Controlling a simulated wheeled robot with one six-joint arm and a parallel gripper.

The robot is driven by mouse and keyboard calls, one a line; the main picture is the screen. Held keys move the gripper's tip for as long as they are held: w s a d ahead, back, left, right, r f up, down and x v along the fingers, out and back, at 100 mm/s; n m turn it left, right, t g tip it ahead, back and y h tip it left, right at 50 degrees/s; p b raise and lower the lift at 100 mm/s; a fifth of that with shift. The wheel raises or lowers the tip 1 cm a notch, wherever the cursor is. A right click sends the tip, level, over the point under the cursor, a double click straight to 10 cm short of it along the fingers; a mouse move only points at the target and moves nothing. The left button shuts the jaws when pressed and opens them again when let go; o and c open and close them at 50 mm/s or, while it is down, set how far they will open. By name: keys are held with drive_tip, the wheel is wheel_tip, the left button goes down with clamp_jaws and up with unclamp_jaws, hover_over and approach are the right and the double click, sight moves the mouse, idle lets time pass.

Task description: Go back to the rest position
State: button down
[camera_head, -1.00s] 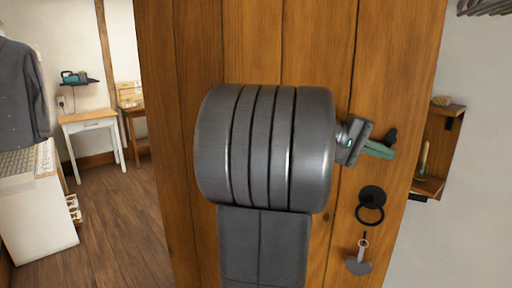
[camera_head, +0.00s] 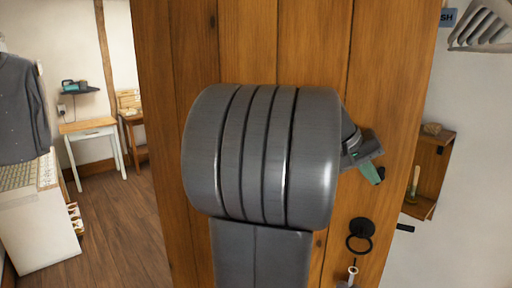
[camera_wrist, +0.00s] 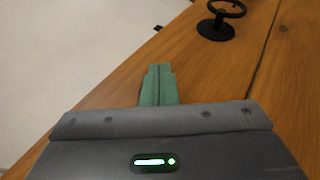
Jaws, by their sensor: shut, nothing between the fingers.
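My gripper (camera_head: 372,173) is at the right of my grey arm in the head view, in front of the wooden door (camera_head: 270,45). Its green fingers are together and empty. They also show in the wrist view (camera_wrist: 158,86), with the door's planks (camera_wrist: 235,70) behind them. A black ring handle (camera_head: 360,236) hangs on the door below my gripper, apart from it. The ring also shows at the top of the wrist view (camera_wrist: 217,24). My arm covers the middle of the door.
A key (camera_head: 351,273) hangs below the ring, cut by the frame edge. A wooden wall shelf (camera_head: 430,170) is right of the door.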

drive_tip(key=r+y+p, duration=0.1)
drive_tip(key=w+a+r+t+y+p, duration=0.1)
drive_tip(key=r+y+p, duration=0.1)
drive_tip(key=p, duration=0.1)
drive_tip(key=shift+w+a+r+m+t, duration=0.2)
drive_tip(key=shift+w+a+m+t, duration=0.1)
drive_tip(key=shift+m+t, duration=0.1)
